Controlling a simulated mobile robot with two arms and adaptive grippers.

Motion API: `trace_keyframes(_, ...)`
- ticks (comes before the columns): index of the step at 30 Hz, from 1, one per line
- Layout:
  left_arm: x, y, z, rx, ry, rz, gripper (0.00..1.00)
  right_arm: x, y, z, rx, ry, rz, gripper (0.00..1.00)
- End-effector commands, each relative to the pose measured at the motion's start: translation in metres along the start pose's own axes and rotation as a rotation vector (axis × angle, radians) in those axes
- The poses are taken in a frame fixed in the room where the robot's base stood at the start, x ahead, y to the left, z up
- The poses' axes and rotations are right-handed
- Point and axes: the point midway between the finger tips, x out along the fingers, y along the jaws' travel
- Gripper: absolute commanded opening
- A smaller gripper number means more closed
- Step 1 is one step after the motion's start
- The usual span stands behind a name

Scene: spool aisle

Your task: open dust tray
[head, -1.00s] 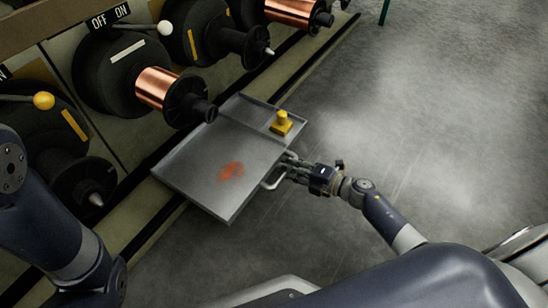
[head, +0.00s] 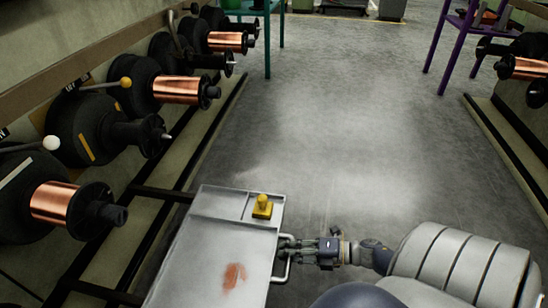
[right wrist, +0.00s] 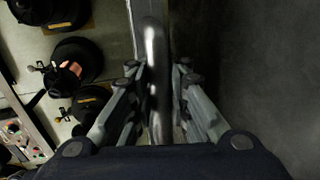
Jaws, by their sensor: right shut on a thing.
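The dust tray (head: 207,262) is a grey metal tray, pulled out from the rack at the lower middle of the head view. A reddish-brown patch marks its floor, and a yellow knobbed block (head: 262,207) sits in its far right part. My right gripper (head: 287,249) is at the tray's right edge, shut on the tray's bar handle (head: 286,272). In the right wrist view the metal handle (right wrist: 154,75) runs between the fingers (right wrist: 160,98). My left gripper is not in view.
Black spools, some wound with copper wire (head: 178,90), line the rack at left. Another rack with a copper spool (head: 525,68) stands at right, near a purple frame (head: 455,45). The grey aisle floor (head: 330,130) between them is clear.

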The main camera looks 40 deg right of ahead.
Motion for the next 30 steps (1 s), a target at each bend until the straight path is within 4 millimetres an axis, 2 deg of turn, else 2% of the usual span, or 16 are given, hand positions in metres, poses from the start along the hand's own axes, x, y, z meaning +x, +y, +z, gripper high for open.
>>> trace_keyframes(4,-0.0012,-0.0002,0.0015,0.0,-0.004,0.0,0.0,-0.0064,0.0017,0.0019,-0.002,-0.002,0.006,0.0)
trace_keyframes(15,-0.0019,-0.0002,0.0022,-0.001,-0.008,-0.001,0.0,-0.0072,0.0018,0.0024,-0.002,-0.002,0.006,0.0)
trace_keyframes(16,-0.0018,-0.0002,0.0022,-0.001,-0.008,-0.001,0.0,-0.0071,0.0019,0.0024,-0.002,-0.002,0.006,0.16)
trace_keyframes(18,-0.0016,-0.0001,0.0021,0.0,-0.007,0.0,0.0,-0.0071,0.0016,0.0023,-0.002,-0.002,0.006,0.32)
trace_keyframes(19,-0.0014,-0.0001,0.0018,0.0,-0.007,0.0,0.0,-0.0071,0.0014,0.0021,-0.002,-0.002,0.005,0.36)
trace_keyframes(30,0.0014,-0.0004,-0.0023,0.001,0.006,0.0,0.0,-0.0101,-0.0008,0.0008,0.0,-0.001,0.001,0.36)
